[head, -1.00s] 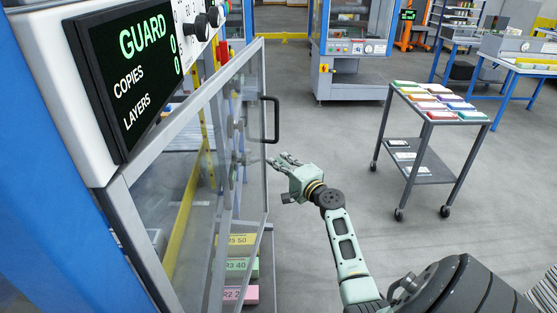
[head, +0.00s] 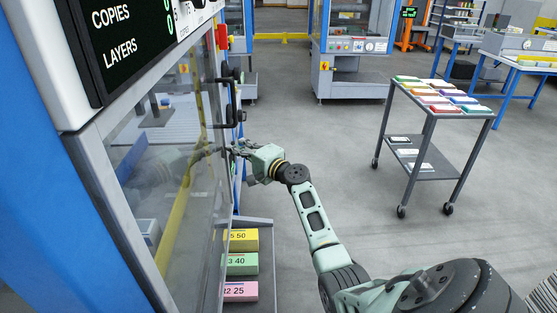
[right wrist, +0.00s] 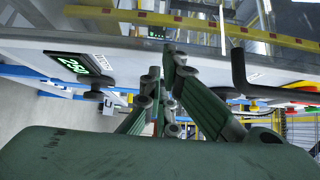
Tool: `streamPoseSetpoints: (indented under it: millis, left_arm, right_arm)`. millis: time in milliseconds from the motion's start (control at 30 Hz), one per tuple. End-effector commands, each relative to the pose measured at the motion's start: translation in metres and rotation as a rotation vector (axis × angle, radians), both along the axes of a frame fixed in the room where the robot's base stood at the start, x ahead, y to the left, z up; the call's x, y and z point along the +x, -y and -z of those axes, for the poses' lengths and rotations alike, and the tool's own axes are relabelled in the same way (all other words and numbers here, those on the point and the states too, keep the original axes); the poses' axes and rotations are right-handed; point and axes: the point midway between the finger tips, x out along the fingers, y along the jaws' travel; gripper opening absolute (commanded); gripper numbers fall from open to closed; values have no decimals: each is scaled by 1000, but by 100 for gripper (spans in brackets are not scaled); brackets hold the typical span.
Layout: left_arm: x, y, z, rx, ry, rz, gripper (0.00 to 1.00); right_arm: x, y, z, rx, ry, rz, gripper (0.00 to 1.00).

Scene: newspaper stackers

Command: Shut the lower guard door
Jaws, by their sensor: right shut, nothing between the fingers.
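The lower guard door (head: 216,165) is a clear panel in a grey frame, on the machine's front at the left in the head view. It lies close to the line of the machine front; I cannot tell whether it is fully shut. Its black bar handle (head: 230,102) is near the free edge. My right gripper (head: 236,148) is shut and empty, at the free edge just below the handle. Contact with the frame is hard to tell. In the right wrist view the fingers (right wrist: 163,95) point at the door's frame, with the black handle (right wrist: 238,72) beside them. My left gripper is out of view.
A grey cart (head: 430,112) with coloured stacks is to the right. The floor between is clear.

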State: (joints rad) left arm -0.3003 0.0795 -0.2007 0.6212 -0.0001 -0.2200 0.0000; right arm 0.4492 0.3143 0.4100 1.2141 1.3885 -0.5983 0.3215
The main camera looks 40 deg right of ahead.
Motion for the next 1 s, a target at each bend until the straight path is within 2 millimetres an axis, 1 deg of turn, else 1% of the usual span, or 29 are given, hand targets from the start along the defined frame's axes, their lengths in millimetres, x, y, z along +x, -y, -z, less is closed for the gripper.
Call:
streamPoseSetpoints:
  millis: [33, 200, 500, 600, 667, 767, 1000]
  left_arm:
    - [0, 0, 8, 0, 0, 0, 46]
    - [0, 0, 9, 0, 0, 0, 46]
    - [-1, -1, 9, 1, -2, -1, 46]
    - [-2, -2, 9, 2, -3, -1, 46]
    - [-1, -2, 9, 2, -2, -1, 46]
    - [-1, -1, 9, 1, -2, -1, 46]
    - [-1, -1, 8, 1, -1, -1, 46]
  right_arm:
    - [6, -5, 3, -2, 1, -13, 0]
    - [13, -15, 0, -2, -2, -36, 0]
    - [13, -18, -1, -1, -2, -42, 0]
    - [10, -18, 0, 0, -3, -43, 0]
    - [5, -17, 0, 0, -2, -43, 0]
    - [-10, -14, 1, -1, -4, -41, 0]
    - [-64, -1, 0, -4, -3, -29, 0]
